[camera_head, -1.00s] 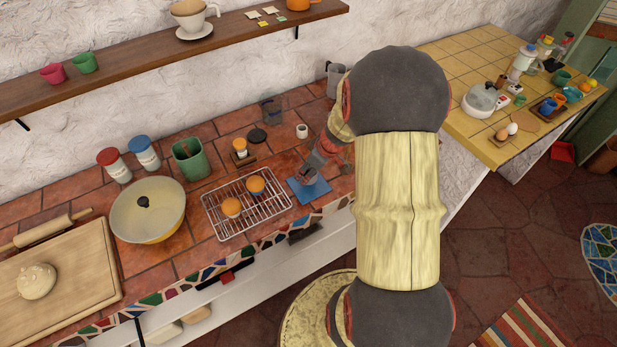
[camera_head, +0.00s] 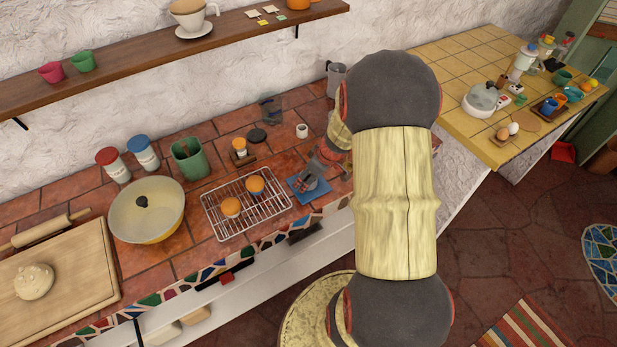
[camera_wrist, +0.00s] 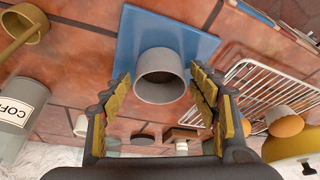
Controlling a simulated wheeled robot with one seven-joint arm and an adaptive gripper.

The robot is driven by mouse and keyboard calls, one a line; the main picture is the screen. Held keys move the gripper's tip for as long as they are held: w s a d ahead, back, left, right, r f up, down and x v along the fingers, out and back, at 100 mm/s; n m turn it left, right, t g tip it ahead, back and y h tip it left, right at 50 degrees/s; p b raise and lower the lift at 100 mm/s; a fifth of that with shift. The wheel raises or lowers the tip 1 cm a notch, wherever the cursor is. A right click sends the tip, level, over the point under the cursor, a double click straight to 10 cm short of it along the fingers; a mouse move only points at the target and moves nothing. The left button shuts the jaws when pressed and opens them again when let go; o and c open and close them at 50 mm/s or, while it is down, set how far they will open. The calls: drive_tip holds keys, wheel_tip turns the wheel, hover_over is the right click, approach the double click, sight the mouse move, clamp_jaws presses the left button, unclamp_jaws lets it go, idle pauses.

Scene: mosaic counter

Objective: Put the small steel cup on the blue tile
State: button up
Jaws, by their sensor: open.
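The small steel cup (camera_wrist: 161,76) is over the blue tile (camera_wrist: 135,38) in the wrist view and appears to stand on it, near one edge. In the head view the cup (camera_head: 310,183) also appears on the blue tile (camera_head: 297,194), partly covered by my gripper. My gripper (camera_wrist: 162,84) is open, with one finger on each side of the cup. Small gaps seem to show between the fingers and the cup; contact at the far side cannot be told. The cup's base is hidden.
A wire rack (camera_head: 240,222) with two orange-topped items stands close left of the tile. A dark flat disc (camera_head: 257,135) and a small white cup (camera_head: 302,131) lie behind. A grey canister (camera_wrist: 18,118) and a brass-coloured pot (camera_wrist: 24,24) show in the wrist view.

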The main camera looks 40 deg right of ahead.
drive_tip(key=shift+r, duration=0.1)
drive_tip(key=shift+r+p, duration=0.25)
drive_tip(key=shift+p, duration=0.05)
drive_tip(key=a+p+v, duration=0.1)
drive_tip(key=v, duration=1)
drive_tip(key=a+r, duration=1.4)
drive_tip(key=a, duration=0.2)
drive_tip(key=s+a+r+m+t, duration=0.1)
drive_tip(key=s+a+r, duration=0.7)
drive_tip(key=s+a, duration=0.2)
drive_tip(key=shift+s+a+m+h, duration=0.2)
drive_tip(key=shift+a+m+h, duration=0.1)
drive_tip(key=shift+m, duration=0.1)
